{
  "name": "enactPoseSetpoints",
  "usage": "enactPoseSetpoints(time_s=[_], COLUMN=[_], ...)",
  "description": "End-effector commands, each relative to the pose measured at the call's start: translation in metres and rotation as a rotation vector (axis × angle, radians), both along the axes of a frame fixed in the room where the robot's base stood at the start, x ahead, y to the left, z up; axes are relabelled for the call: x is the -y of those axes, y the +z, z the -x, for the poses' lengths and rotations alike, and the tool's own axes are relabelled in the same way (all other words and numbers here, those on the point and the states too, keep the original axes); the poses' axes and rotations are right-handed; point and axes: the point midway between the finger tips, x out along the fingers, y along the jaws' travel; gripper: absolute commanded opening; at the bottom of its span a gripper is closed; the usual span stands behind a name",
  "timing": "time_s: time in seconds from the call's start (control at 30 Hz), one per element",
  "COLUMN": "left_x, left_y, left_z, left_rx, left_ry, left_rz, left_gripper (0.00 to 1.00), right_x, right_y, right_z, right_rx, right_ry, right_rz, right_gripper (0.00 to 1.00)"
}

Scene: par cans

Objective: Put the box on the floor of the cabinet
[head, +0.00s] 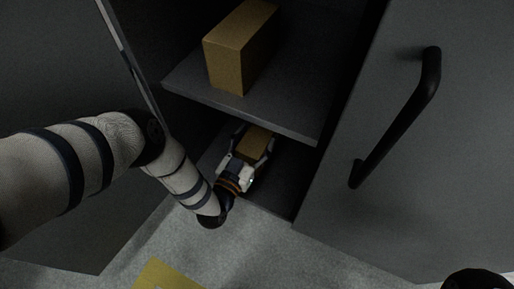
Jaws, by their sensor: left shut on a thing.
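A brown box (256,142) is in the lower compartment of the dark grey cabinet, below the shelf. My left gripper (250,150) reaches in from the left and is shut on this box, with a finger on each side. The box's lower part is hidden by the gripper, so I cannot tell whether it touches the cabinet floor (277,190). A second brown box (240,48) stands on the shelf above. My right gripper is not clearly in view; only a dark rounded part shows at the bottom right corner.
The shelf (290,112) lies just above my left gripper. An open cabinet door with a black handle (400,125) stands at the right, and a dark panel (60,90) is at the left. The grey floor in front carries a yellow patch (165,277).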

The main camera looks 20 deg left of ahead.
Motion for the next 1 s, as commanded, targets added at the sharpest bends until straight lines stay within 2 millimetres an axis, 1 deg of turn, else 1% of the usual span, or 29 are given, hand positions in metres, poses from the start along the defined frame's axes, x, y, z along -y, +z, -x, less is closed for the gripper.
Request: enactPoseSetpoints(time_s=[0.03,0.1,0.37,0.5,0.53,0.57,0.6,0.63,0.9,1.0], left_x=[0.001,0.0,0.0,0.0,0.0,0.0,0.0,0.0,0.0,0.0], left_y=[-0.016,-0.023,-0.022,-0.027,-0.027,-0.026,-0.026,-0.026,-0.026,-0.02], left_z=[0.003,0.002,0.002,0.003,0.003,0.003,0.003,0.003,0.003,0.005], left_rx=[-0.009,-0.006,-0.004,-0.005,-0.007,-0.007,-0.007,-0.007,-0.007,-0.007], left_ry=[-0.002,-0.001,-0.001,-0.001,-0.002,-0.001,-0.001,-0.001,-0.001,-0.001], left_rz=[0.0,0.0,0.0,-0.001,-0.001,-0.001,-0.001,-0.001,-0.001,0.0], left_gripper=[0.2,0.2,0.2,0.2,0.68,0.75,0.84,0.86,0.86,0.86], right_x=[-0.001,-0.001,-0.002,-0.002,-0.002,-0.002,-0.002,-0.002,-0.002,-0.002], right_y=[-0.008,-0.011,-0.009,-0.013,-0.012,-0.012,-0.012,-0.012,-0.012,-0.007], right_z=[0.0,-0.001,-0.001,-0.001,-0.001,-0.001,-0.001,-0.001,-0.001,-0.001], right_rx=[-0.004,-0.005,-0.004,-0.005,-0.005,-0.004,-0.004,-0.004,-0.004,-0.002], right_ry=[0.0,0.001,0.001,0.001,0.001,0.001,0.001,0.001,0.001,0.001], right_rz=[-0.001,-0.003,-0.003,-0.004,-0.004,-0.004,-0.004,-0.004,-0.004,-0.003], right_gripper=[0.4,0.4,0.4,0.4,0.4,0.4,0.4,0.4,0.4,0.4])
